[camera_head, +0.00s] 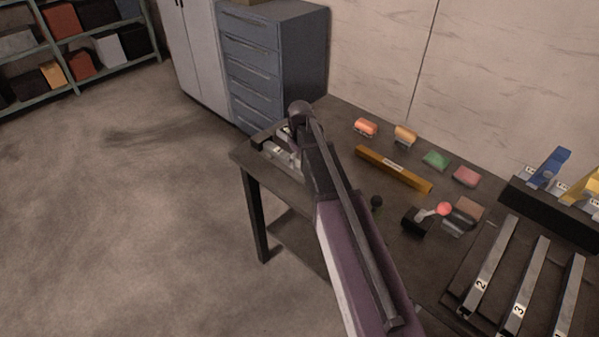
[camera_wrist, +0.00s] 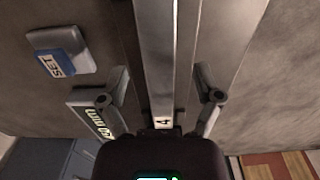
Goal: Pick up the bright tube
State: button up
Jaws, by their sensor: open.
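A long pale, shiny metal tube (camera_wrist: 156,45) marked 4 runs up the middle of the wrist view, brighter than the darker strips beside it. My gripper (camera_wrist: 161,72) is open, with one finger on each side of this tube and visible gaps between. I cannot tell from this view how far the fingers reach down along it. In the head view my arm hides most of the gripper at the table's far left end. Other grey tubes marked 2 (camera_head: 490,265) and 3 (camera_head: 532,287) lie in a rack at the right.
A blue and grey SET block (camera_wrist: 62,52) and a labelled piece reading 60 mm (camera_wrist: 97,112) lie left of the tube. On the table (camera_head: 330,118) are a yellow bar (camera_head: 393,168), several small coloured parts and a red-knobbed lever (camera_head: 444,209). A blue drawer cabinet (camera_head: 275,60) stands behind.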

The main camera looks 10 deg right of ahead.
jog(key=shift+f+b, duration=0.9)
jog(key=shift+f, duration=0.3)
grip_shut()
